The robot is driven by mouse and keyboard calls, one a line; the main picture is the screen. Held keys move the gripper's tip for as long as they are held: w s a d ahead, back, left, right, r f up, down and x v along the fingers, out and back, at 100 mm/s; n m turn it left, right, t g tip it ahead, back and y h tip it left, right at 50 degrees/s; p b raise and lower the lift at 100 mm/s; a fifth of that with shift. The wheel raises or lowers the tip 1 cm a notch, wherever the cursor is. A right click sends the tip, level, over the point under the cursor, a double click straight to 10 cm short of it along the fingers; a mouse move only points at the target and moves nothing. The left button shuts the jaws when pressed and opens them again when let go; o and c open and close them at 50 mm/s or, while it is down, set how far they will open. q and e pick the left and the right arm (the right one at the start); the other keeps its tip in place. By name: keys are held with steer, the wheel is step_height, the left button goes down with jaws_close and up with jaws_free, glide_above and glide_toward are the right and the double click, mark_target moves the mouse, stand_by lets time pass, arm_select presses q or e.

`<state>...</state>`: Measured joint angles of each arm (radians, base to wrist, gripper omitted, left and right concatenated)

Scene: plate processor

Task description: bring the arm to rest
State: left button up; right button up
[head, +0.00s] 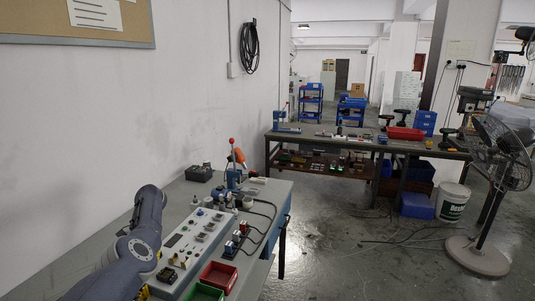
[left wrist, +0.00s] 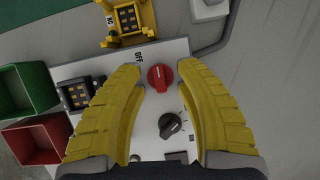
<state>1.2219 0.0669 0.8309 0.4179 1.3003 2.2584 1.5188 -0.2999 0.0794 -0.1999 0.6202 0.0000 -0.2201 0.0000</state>
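My left gripper (left wrist: 160,74) is open in the left wrist view, its two yellow fingers spread over a white control panel (left wrist: 150,153). A red knob (left wrist: 160,78) shows between the fingertips, with a gap on each side. I cannot tell how high the fingers are above it. A black knob (left wrist: 170,125) shows lower between the fingers. In the head view my left arm (head: 145,245) reaches in from the lower left over the workbench, and its gripper is mostly hidden or out of frame. My right gripper is in neither view.
A red box (left wrist: 38,138) and a green box (left wrist: 28,88) stand beside the panel. A yellow fixture (left wrist: 128,20) is beyond it. In the head view, a device with an orange part (head: 238,158) stands at the bench's far end. A wall (head: 90,110) borders the bench's left side.

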arm_select(q)
steer(key=m+y, duration=0.1)
steer(key=m, duration=0.2)
steer(key=shift+d, duration=0.1)
steer(key=m+t+y, duration=0.1)
steer(key=m, duration=0.3)
steer(key=shift+s+t, duration=0.1)
steer(key=shift+t, duration=0.3)
steer(key=m+t, duration=0.1)
steer(key=m, duration=0.2)
steer(key=shift+y, duration=0.3)
steer(key=shift+m+t, duration=0.8)
steer(key=shift+m, duration=1.2)
